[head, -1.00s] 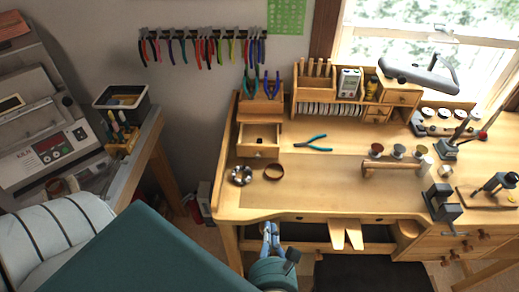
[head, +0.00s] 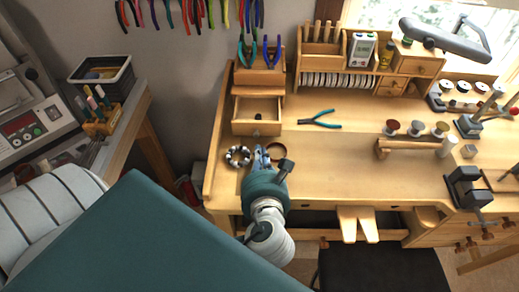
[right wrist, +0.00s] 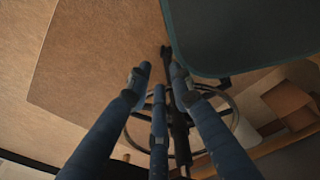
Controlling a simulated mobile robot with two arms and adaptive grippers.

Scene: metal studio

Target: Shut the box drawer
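The small wooden box with the drawer (head: 257,113) stands at the back left of the workbench. The drawer is pulled out toward me, and its inside shows from above with a small dark thing in it. My left gripper (head: 262,154) is over the front left of the bench, just in front of the drawer and apart from it in the picture. Its blue fingers are small and partly hidden by the wrist, so their opening is unclear. My right gripper (right wrist: 158,74) shows only in the right wrist view, low near the floor, with fingers apart and nothing between them.
A beaded ring (head: 238,156) and a brown ring (head: 276,152) lie beside my left gripper. Teal pliers (head: 320,120) lie right of the drawer. A spool rack (head: 412,147) stands farther right. A dark stool (head: 385,270) is in front of the bench.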

